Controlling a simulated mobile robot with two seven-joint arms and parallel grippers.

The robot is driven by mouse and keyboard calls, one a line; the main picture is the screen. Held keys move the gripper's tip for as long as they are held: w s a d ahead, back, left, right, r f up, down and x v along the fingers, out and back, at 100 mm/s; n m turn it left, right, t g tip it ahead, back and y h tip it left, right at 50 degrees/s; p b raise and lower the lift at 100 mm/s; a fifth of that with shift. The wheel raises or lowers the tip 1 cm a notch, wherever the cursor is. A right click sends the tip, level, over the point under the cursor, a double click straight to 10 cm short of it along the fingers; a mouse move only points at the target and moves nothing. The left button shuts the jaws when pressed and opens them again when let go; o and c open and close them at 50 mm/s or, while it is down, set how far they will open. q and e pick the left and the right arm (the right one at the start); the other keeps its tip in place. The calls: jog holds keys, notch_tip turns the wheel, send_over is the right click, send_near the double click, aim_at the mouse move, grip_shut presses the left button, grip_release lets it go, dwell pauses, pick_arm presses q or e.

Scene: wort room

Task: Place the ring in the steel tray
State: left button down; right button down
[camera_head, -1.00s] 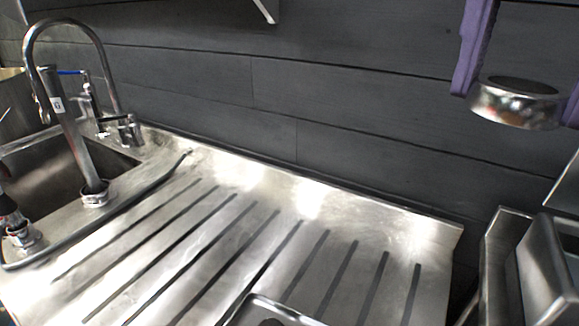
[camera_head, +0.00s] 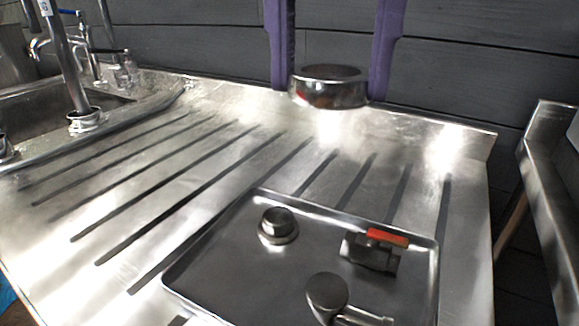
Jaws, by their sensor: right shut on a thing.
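A shiny metal ring (camera_head: 328,93) is held between the two purple fingers of my right gripper (camera_head: 329,84), high in the picture. The gripper is shut on it, with a finger at each side. The ring hangs in front of the dark wall and the back edge of the drainboard, apart from the tray. The steel tray (camera_head: 222,252) lies on the drainboard at lower centre, its near edge cut off by the picture. My left gripper does not show.
In the tray are a round metal fitting (camera_head: 278,224), a valve-like part with an orange-red handle (camera_head: 372,250) and a dark-capped fitting (camera_head: 328,292). The ribbed drainboard (camera_head: 130,178) is clear left of the tray. A sink with taps (camera_head: 82,118) stands at left, a steel frame (camera_head: 545,170) at right.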

notch_tip(320, 180, down, 19)
jog(key=b, duration=0.2)
jog(key=shift+s+b, duration=0.1)
jog(key=shift+b, duration=0.25)
jog(key=shift+r, duration=0.1)
jog(key=shift+f, duration=0.2)
jog(key=shift+c, duration=0.8)
grip_release()
